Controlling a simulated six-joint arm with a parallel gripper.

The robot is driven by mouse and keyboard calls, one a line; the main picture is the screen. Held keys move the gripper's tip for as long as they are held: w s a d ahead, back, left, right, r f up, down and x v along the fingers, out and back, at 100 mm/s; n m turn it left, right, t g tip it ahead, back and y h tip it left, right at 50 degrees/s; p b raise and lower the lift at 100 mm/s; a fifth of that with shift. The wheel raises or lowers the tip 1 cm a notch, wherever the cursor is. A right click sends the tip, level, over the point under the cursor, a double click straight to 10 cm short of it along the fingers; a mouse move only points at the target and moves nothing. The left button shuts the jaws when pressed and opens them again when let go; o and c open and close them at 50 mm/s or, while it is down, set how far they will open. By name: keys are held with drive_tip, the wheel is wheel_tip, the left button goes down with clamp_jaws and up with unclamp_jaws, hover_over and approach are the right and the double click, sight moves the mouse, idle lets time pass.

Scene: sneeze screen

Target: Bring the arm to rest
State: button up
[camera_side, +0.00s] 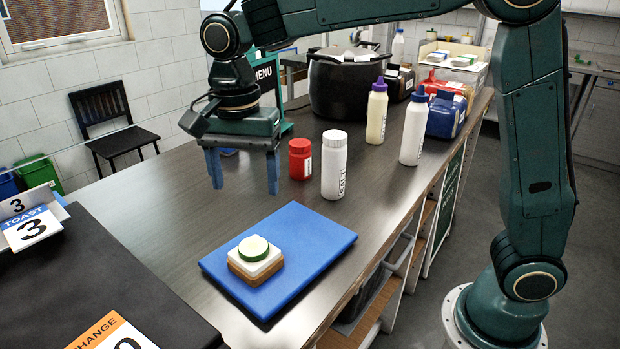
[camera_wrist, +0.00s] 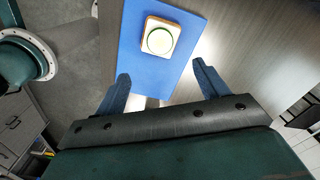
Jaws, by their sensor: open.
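My gripper (camera_side: 243,176) hangs above the counter with its two blue fingers pointing down. It is open, with nothing between the fingers. In the wrist view my gripper (camera_wrist: 163,85) also shows its fingers spread wide. A blue board (camera_side: 305,238) lies on the counter in front of the gripper. On the board sits a small stack (camera_side: 255,262) of brown bread, a white layer and a green-rimmed pale slice on top. In the wrist view the stack (camera_wrist: 161,38) lies on the board (camera_wrist: 150,75), beyond the fingertips and apart from them.
A red jar (camera_side: 300,159) and a white bottle (camera_side: 334,165) stand close right of the gripper. A purple-capped bottle (camera_side: 376,112), blue-capped bottle (camera_side: 413,130) and black pot (camera_side: 345,85) stand farther back. A dark mat (camera_side: 80,275) lies front left. The counter left of the board is clear.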

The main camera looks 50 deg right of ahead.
drive_tip(key=shift+r, duration=0.5)
drive_tip(key=shift+d, duration=0.1)
drive_tip(key=s+d+r+n+t, duration=0.35)
drive_tip(key=s+d+n, duration=0.25)
drive_tip(key=s+d, duration=0.45)
drive_tip(key=s+d+f+n+t, duration=0.1)
drive_tip(key=s+d+f+n, duration=0.1)
drive_tip(key=s, duration=0.3)
drive_tip(key=s+d+f+n+t, duration=0.1)
drive_tip(key=s+d+f+n, duration=0.1)
drive_tip(key=s, duration=0.4)
drive_tip(key=d+n, duration=0.1)
drive_tip(key=n, duration=0.1)
drive_tip(key=shift+s+f+n, duration=0.15)
drive_tip(key=shift+s+n, duration=0.15)
drive_tip(key=shift+n, duration=0.1)
